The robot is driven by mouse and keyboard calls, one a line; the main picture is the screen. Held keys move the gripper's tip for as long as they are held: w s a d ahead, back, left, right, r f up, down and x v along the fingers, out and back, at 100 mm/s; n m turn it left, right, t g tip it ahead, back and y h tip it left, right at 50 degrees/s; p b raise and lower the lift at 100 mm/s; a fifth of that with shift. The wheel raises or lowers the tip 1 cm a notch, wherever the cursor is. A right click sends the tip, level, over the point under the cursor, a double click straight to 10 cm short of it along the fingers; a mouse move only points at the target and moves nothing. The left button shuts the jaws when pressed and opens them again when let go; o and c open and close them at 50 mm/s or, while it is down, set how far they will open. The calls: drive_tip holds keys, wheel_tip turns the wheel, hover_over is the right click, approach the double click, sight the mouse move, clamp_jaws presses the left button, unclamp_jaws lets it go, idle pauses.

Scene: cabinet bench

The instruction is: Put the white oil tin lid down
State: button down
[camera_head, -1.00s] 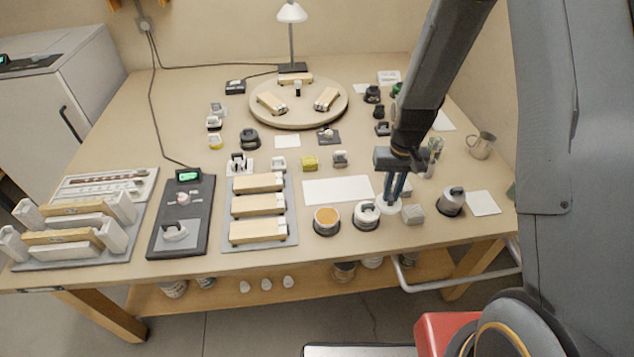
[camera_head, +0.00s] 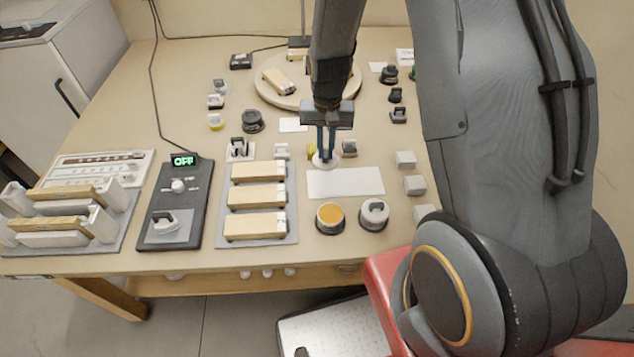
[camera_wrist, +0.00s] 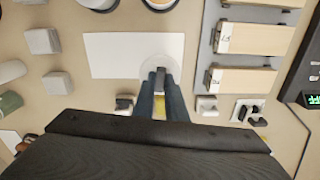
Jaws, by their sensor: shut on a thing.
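My gripper (camera_head: 326,152) points down and is shut on the white oil tin lid (camera_head: 325,163), a pale round disc. The lid is at the back left corner of a blank white sheet (camera_head: 350,183). In the wrist view my gripper (camera_wrist: 160,78) holds the lid (camera_wrist: 173,47), which overlaps an end of the white sheet (camera_wrist: 112,55). I cannot tell whether the lid touches the surface. An open round tin with orange contents (camera_head: 330,217) stands in front of the sheet.
A lidded round tin (camera_head: 374,213) stands right of the open tin. A yellow block (camera_head: 311,147) and a small grey piece (camera_head: 349,147) are close behind the lid. Wooden-topped blocks (camera_head: 256,196) lie to the left. Most of the white sheet is bare.

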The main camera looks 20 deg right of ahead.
drive_tip(key=m+b, duration=0.2)
drive_tip(key=m, duration=0.2)
drive_tip(key=m+b, duration=0.1)
drive_tip(key=m, duration=0.1)
drive_tip(key=m+b, duration=0.1)
drive_tip(key=m, duration=0.1)
drive_tip(key=shift+r+m, duration=0.2)
drive_tip(key=shift+m, duration=0.2)
drive_tip(key=m, duration=0.1)
drive_tip(key=m+b, duration=0.2)
drive_tip(key=m, duration=0.1)
drive_tip(key=shift+s+r, duration=0.15)
drive_tip(key=shift+s, duration=0.1)
drive_tip(key=m, duration=0.1)
drive_tip(key=m+b, duration=0.1)
drive_tip(key=m, duration=0.1)
drive_tip(key=shift+s+r, duration=0.1)
drive_tip(key=shift+s, duration=0.15)
drive_tip(key=shift+m, duration=0.3)
drive_tip(key=shift+f+p, duration=0.75)
drive_tip(key=shift+f, duration=4.15)
drive_tip(key=shift+f, duration=0.15)
drive_tip(key=c, duration=1.8)
unclamp_jaws()
